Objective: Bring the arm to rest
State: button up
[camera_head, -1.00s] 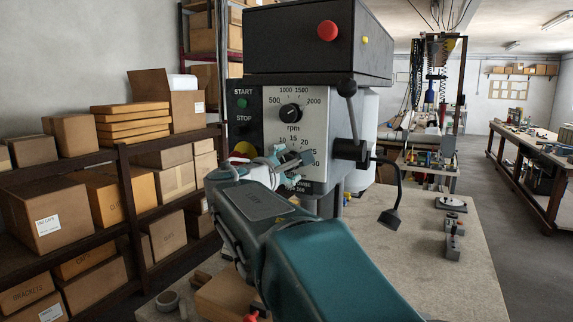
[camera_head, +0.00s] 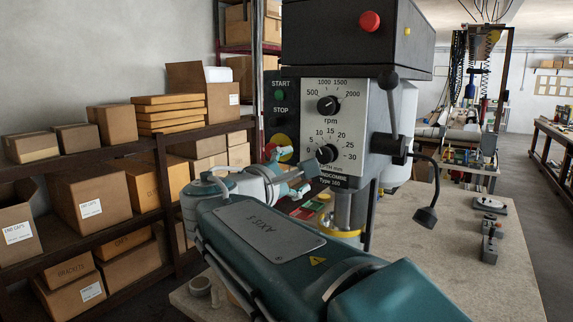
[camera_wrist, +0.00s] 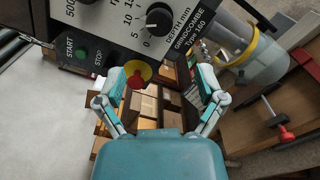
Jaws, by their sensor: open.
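My arm reaches from the lower right of the head view toward the drill press (camera_head: 358,45). My gripper (camera_head: 290,172) is open and empty in front of the lower left of its control panel. The depth dial (camera_wrist: 158,17) and the green start button (camera_wrist: 80,54) show farther up. I cannot tell how far the fingers are from the panel.
The drill's feed handle (camera_head: 396,148) and a lamp on a bent arm (camera_head: 425,217) stick out on the right. The workbench (camera_head: 460,262) carries small clamps (camera_head: 490,240). Shelves with cardboard boxes (camera_head: 91,192) line the left wall. Open floor shows at the far right.

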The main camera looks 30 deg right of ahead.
jog(key=shift+s+a, duration=0.2)
jog(key=shift+a, duration=0.25)
jog(key=s+a+f+m+g+y, duration=0.15)
jog(key=s+f+y, duration=0.25)
jog(key=f, duration=0.4)
jog(key=s+a+f+m+y, duration=0.3)
jog(key=s+f+y, duration=0.1)
jog(key=f, duration=0.4)
jog(key=s+a+f+m+y, duration=0.6)
jog(key=s+a+f+y, duration=0.1)
jog(key=a+f, duration=0.4)
jog(key=shift+s+a+y, duration=0.2)
jog(key=shift+a+y, duration=0.2)
jog(key=shift+y, duration=0.4)
